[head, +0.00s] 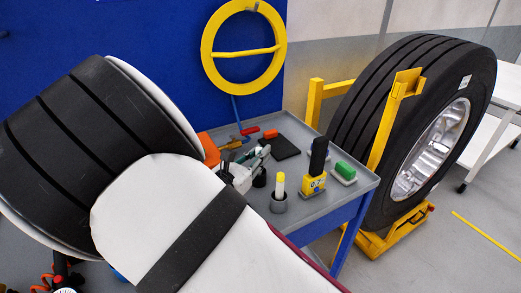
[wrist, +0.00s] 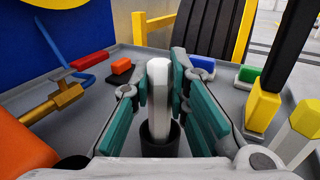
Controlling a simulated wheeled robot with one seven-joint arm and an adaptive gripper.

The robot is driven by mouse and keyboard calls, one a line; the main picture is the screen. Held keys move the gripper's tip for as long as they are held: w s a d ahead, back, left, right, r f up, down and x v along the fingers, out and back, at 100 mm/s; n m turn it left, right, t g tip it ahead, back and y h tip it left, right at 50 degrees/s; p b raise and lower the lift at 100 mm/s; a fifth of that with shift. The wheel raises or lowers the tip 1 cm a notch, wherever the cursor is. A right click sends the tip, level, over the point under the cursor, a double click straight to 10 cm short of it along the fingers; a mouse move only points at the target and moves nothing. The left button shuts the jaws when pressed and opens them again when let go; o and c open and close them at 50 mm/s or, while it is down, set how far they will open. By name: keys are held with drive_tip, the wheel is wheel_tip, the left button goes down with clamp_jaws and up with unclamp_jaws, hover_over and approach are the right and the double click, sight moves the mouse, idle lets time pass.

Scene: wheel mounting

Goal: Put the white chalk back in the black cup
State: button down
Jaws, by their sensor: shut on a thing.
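The white chalk (wrist: 158,100) stands upright between the teal finger pads of my gripper (wrist: 160,88) in the wrist view. The pads are shut on it from both sides. The black cup (wrist: 150,149) is directly below, around the chalk's lower end as seen from here. I cannot tell how deep the chalk sits or whether it touches the bottom. In the head view, my gripper (head: 245,172) is over the grey tray top, and my arm hides much of that area. The chalk is not clear there.
A yellow-and-black tool (head: 315,175) and a green block (head: 345,170) stand farther right on the cart (head: 327,200). Red and orange tools lie behind. A large tyre (head: 385,95) stands beyond the cart.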

drive_tip(key=shift+f, duration=0.2)
drive_tip(key=c, duration=1.5)
unclamp_jaws()
drive_tip(key=shift+c, duration=0.2)
drive_tip(key=shift+f+b, duration=0.1)
drive_tip(key=shift+b, duration=0.2)
drive_tip(key=v, duration=0.4)
drive_tip(key=p+v, duration=0.1)
drive_tip(key=v, duration=0.8)
drive_tip(key=shift+s+a+f, duration=0.1)
drive_tip(key=shift+s+f, duration=0.2)
drive_tip(key=shift+s, duration=0.05)
